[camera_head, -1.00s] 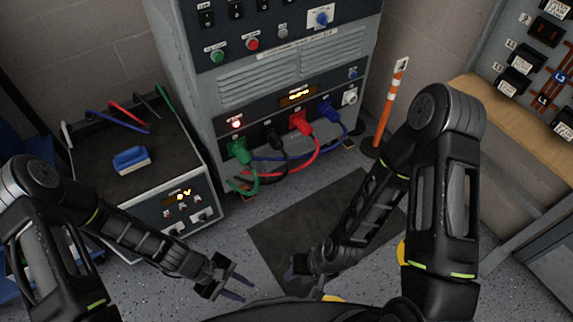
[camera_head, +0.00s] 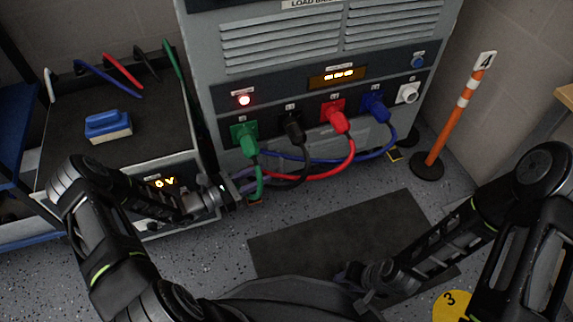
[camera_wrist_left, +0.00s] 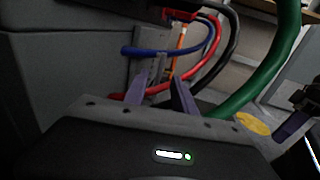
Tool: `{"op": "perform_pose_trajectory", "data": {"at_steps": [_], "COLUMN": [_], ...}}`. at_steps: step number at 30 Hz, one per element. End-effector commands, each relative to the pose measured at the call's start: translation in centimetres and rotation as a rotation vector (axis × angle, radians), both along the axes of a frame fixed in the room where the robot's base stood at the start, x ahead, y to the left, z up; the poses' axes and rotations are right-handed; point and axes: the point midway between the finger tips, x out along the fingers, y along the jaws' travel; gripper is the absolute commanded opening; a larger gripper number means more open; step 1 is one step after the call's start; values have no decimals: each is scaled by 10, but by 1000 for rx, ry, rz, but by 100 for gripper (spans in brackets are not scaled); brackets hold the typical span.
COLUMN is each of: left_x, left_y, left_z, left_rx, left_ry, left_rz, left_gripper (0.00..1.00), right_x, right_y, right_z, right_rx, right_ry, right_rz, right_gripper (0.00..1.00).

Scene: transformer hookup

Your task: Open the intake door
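The load bank cabinet (camera_head: 225,95) stands at centre with green, black, red and blue plugs across its lower front. A grey panel (camera_head: 322,148) low on the front, behind the hanging cables, may be the intake door; I cannot tell whether it is open. My left gripper (camera_head: 246,181) is low at the cabinet's front left, beside the green cable (camera_head: 259,180). In the left wrist view its two purple fingers (camera_wrist_left: 158,82) are apart, with a grey upright part (camera_wrist_left: 147,50) beyond them. My right gripper (camera_head: 347,276) is low over the dark mat, its fingers unclear.
Red (camera_head: 330,172) and blue (camera_head: 383,145) cables loop down in front of the cabinet. A test unit (camera_head: 60,165) with a blue brush (camera_head: 107,126) on top stands left. An orange-white post (camera_head: 455,122) stands right. The dark mat (camera_head: 300,245) lies on open floor.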

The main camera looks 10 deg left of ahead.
Motion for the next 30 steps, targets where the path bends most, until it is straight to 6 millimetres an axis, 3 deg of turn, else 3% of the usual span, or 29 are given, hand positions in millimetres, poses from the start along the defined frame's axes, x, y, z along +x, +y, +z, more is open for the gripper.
{"op": "perform_pose_trajectory", "data": {"at_steps": [8,21,30], "left_x": [8,49,53], "left_y": [-9,-54,-58], "left_z": [-1,-2,0], "left_rx": [1,2,3], "left_ry": [-1,-1,1], "left_rz": [-4,-5,-4], "left_gripper": [32,32,32], "right_x": [0,4,4], "right_y": [0,-1,-1], "right_z": [-5,-24,-24], "right_rx": [1,5,5], "right_ry": [0,-2,-2], "right_rz": [0,-2,-2], "right_gripper": [36,36,36]}}
